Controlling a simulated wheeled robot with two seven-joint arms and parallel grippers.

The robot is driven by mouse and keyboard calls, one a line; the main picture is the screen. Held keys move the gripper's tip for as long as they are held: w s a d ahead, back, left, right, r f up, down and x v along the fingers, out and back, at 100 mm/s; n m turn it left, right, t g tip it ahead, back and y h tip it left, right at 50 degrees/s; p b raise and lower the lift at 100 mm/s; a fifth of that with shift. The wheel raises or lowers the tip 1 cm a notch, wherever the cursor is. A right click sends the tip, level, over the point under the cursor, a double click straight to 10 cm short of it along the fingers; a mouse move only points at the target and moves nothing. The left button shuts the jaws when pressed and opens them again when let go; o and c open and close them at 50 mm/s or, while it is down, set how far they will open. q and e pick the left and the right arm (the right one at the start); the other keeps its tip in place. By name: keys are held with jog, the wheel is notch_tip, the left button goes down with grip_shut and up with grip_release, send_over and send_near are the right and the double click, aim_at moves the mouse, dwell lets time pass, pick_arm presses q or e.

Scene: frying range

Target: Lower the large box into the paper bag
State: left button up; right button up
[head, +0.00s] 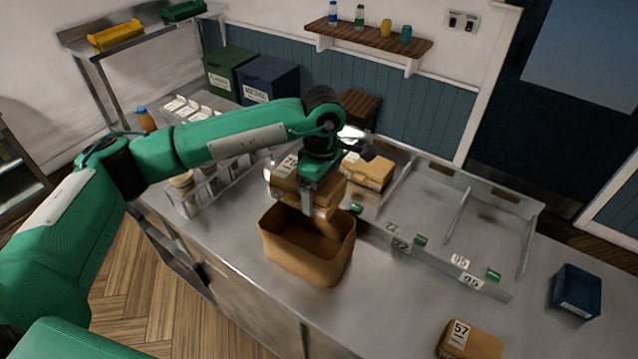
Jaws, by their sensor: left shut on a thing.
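The brown paper bag (307,262) stands open on the steel counter, in the middle of the head view. My left gripper (311,199) points down above the bag and is shut on a large brown box (288,185) with a white label. The box is over the bag's back part; its lower edge is close to the rim, and I cannot tell whether it is inside. The gripper hides part of the box. My right gripper is not in view.
A metal divided tray (520,245) holds another brown box (367,172). A box labelled 57 (470,341) lies at the front right. A small blue bin (577,291) stands at the right. Clear containers (186,194) stand left of the bag.

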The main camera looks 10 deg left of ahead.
pick_arm(q)
jog(key=shift+d+f, duration=0.2)
jog(key=shift+f, duration=0.65)
notch_tip(320, 180, down, 3)
jog(key=shift+a+b, duration=0.15)
jog(key=shift+b, duration=0.3)
notch_tip(320, 180, down, 6)
jog(key=b, duration=0.6)
jog(key=shift+b, duration=0.4)
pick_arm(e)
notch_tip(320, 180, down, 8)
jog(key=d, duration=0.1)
pick_arm(q)
jog(key=shift+f, duration=0.1)
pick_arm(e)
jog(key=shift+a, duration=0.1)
